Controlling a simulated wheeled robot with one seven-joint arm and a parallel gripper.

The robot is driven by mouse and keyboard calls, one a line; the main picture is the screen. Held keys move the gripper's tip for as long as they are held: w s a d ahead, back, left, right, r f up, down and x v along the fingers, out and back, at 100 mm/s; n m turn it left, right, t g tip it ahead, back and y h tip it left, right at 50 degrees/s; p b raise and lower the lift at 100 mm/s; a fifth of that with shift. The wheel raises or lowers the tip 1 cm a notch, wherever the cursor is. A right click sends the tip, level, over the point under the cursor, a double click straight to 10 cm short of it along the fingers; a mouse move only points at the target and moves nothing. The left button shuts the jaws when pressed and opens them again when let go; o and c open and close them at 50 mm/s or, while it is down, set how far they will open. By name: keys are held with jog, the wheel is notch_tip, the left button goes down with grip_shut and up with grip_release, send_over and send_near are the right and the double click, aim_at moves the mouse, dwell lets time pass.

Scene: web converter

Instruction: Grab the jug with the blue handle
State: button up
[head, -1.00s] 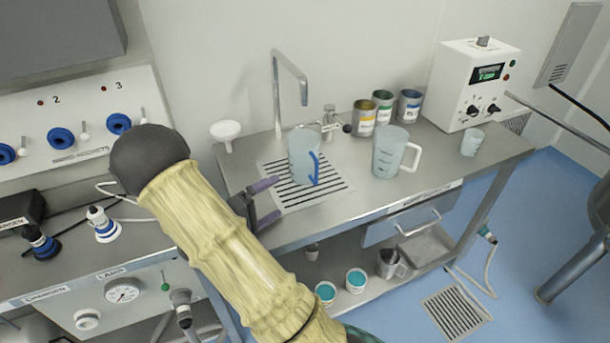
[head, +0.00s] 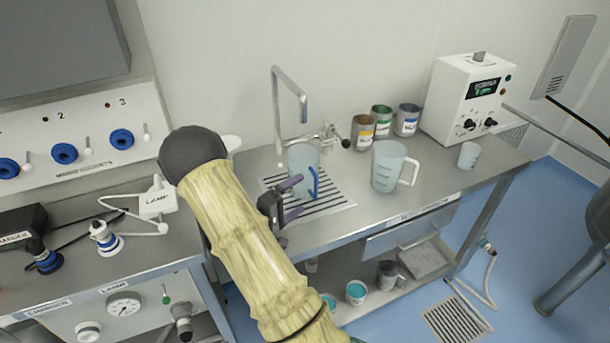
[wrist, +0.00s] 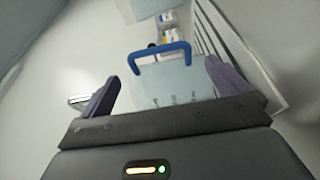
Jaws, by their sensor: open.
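The jug with the blue handle (head: 304,163) stands upright on the slotted drain grate (head: 338,208) under the tap. My gripper (head: 297,198) is open, with purple fingers, just left of and in front of the jug. No grip on the jug shows. I cannot tell whether a finger touches it. My arm hides part of the counter.
A larger jug with a white handle (head: 388,168) stands to the right on the counter. Behind are several labelled metal cans (head: 383,120) and the tall tap (head: 277,110). A small beaker (head: 468,155) and a white instrument box (head: 470,100) are at the far right.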

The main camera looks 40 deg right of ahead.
aim_at(317, 183)
jog(key=d, duration=0.3)
jog(key=shift+w+d+p, duration=0.15)
jog(key=shift+d+p, duration=0.05)
jog(key=shift+p, duration=0.1)
jog(key=d, duration=0.1)
jog(key=d+p, duration=0.1)
jog(key=d, duration=0.1)
jog(key=d+p, duration=0.1)
jog(key=d, duration=0.1)
jog(key=shift+w+r, duration=0.1)
jog(key=shift+w, duration=0.2)
jog(key=shift+c, duration=0.2)
jog(key=c, duration=1.3)
jog(key=shift+c, duration=0.2)
jog(key=shift+r, duration=0.1)
